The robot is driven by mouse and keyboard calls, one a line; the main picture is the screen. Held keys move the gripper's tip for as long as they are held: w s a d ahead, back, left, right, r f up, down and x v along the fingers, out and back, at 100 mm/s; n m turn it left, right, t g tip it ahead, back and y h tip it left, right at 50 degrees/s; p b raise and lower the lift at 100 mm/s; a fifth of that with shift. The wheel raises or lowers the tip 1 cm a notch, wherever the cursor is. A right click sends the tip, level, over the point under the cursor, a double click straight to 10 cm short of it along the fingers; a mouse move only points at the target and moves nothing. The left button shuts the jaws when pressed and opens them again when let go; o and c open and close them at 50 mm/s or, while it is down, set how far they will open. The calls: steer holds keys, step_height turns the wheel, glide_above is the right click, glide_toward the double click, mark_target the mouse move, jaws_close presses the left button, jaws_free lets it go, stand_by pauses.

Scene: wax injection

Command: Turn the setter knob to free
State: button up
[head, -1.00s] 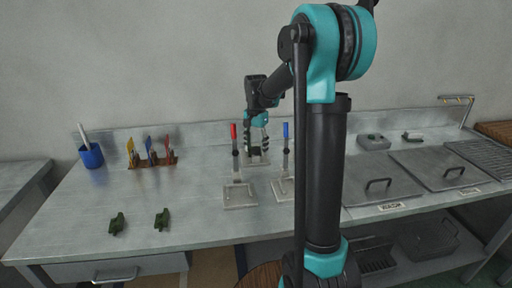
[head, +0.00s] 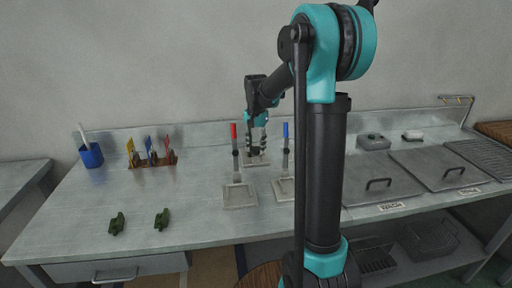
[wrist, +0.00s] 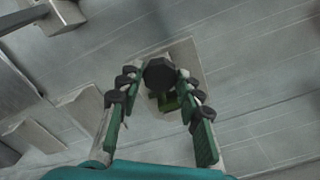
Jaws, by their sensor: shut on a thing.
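The setter knob is the round dark knob (wrist: 160,74) in the wrist view, above a pale square plate (wrist: 190,55). A small green part (wrist: 167,101) shows just below the knob. My gripper (wrist: 158,78) has its two fingers on either side of the knob and is shut on it. In the head view my gripper (head: 257,146) points down at the back of the bench, above the small plate (head: 257,161). The knob's marks and its exact turn cannot be read, and my fingers hide it in the head view.
A red-handled lever stand (head: 239,196) and a blue-handled one (head: 283,188) stand close in front of my gripper. A blue cup (head: 92,156), a tool rack (head: 153,161) and two green pieces (head: 117,223) are at left. Lidded bins (head: 383,183) are at right.

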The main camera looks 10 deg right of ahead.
mark_target(256, 149)
steer(key=n, duration=0.4)
steer(key=shift+n, duration=0.3)
steer(key=n, duration=0.3)
steer(key=shift+n, duration=0.3)
steer(key=n, duration=0.4)
steer(key=shift+n, duration=2.1)
steer(key=o, duration=1.2)
steer(key=shift+c, duration=0.2)
step_height(256, 149, up, 12)
